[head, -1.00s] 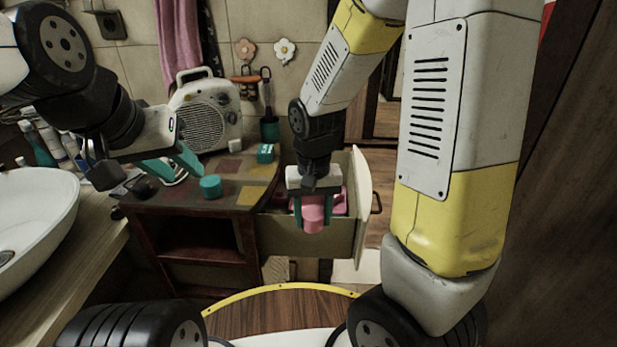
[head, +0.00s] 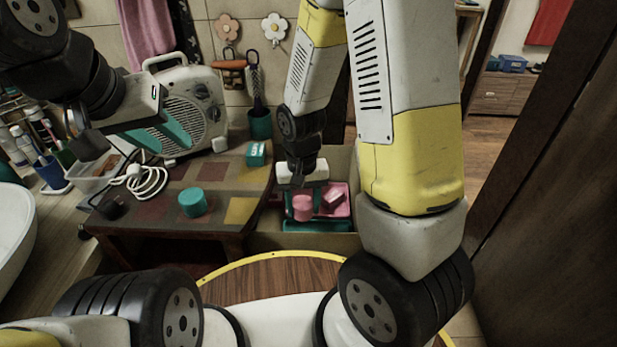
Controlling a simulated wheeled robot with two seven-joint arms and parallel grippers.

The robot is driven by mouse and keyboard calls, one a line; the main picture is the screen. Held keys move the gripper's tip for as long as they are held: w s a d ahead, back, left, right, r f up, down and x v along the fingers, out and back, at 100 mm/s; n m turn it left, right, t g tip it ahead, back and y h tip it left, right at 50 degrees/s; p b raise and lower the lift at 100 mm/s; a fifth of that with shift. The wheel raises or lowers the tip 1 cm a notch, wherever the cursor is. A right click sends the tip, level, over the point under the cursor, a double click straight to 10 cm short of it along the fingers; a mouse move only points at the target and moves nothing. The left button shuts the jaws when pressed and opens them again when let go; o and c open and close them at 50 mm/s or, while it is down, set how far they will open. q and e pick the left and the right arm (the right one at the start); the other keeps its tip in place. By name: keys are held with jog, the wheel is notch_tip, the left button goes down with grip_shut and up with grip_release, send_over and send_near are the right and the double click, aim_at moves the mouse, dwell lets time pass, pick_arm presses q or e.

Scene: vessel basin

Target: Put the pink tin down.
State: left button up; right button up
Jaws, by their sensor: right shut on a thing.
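The pink tin (head: 303,208) is a small round pink piece held between the fingers of my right gripper (head: 303,213). Whether the tin touches the drawer floor I cannot tell. My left gripper (head: 140,140) is over the left part of the table, in front of the heater. Its fingers show spread apart, with nothing seen between them.
The checkered tabletop (head: 165,215) carries a teal round tin (head: 192,203), a teal box (head: 257,153), a white cable (head: 148,182) and a white fan heater (head: 190,105). A white basin (head: 15,225) stands at the left. Some tabletop space is free.

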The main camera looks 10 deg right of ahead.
notch_tip(320, 180, down, 6)
jog(key=shift+d+f, duration=0.1)
jog(key=shift+f, duration=0.05)
send_near(302, 193)
jog(key=s+f, duration=0.3)
jog(key=shift+s+a, duration=0.2)
jog(key=shift+s+f, duration=0.1)
jog(key=shift+f, duration=1.6)
jog(key=shift+f, duration=0.1)
jog(key=o, duration=1.1)
